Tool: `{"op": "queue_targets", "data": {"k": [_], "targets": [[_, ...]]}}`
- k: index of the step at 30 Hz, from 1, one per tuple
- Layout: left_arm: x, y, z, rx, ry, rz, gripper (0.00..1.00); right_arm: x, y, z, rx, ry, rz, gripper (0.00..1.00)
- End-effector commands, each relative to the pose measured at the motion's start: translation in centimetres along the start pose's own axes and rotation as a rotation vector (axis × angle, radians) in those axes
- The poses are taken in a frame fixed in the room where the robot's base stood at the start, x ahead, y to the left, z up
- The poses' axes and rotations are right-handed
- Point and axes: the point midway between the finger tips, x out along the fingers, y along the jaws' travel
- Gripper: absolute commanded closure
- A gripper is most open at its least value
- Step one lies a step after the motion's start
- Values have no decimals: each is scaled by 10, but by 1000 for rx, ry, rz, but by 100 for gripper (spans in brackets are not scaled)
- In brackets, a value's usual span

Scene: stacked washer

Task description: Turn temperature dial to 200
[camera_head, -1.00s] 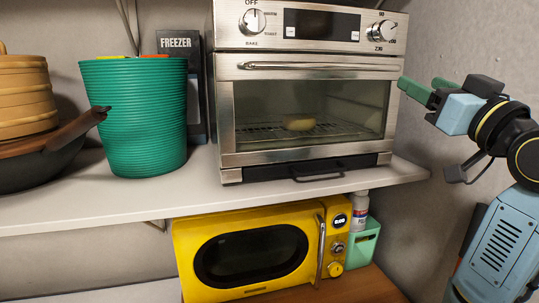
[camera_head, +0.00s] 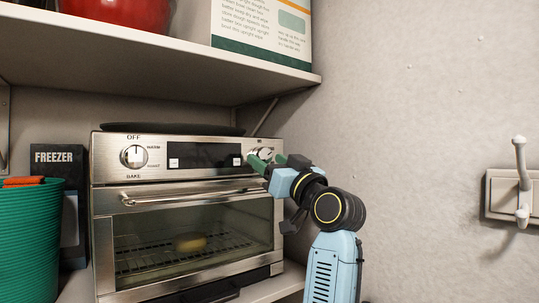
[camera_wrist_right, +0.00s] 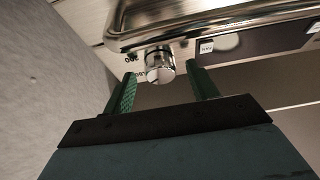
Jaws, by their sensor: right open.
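The toaster oven (camera_head: 185,215) stands on the shelf, with a dark display in its top panel. Its temperature dial (camera_head: 264,154) is at the panel's right end, partly hidden by my right gripper (camera_head: 270,160). In the right wrist view the silver dial (camera_wrist_right: 159,66) lies a little ahead of and between the two green fingertips of my right gripper (camera_wrist_right: 163,84). The fingers are apart, with a gap on each side of the dial. My left gripper is not in view.
A second dial (camera_head: 134,156) marked OFF and BAKE sits at the panel's left. The oven door handle (camera_head: 190,194) runs below the panel. A green basket (camera_head: 32,235) and a FREEZER box (camera_head: 58,200) stand at left. An upper shelf (camera_head: 150,75) is overhead; a wall hook (camera_head: 522,180) is at right.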

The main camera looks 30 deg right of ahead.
Motion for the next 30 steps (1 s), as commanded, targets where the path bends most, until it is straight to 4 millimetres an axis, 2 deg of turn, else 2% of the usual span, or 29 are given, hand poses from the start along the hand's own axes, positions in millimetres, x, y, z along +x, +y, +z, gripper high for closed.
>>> {"op": "queue_targets", "data": {"k": [11, 21, 30], "targets": [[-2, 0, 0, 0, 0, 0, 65, 6, 0, 0, 0, 0, 0, 42], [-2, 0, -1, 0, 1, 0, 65, 6, 0, 0, 0, 0, 0, 86], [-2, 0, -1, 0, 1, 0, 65, 6, -1, 1, 36, -1, 14, 86]]}}
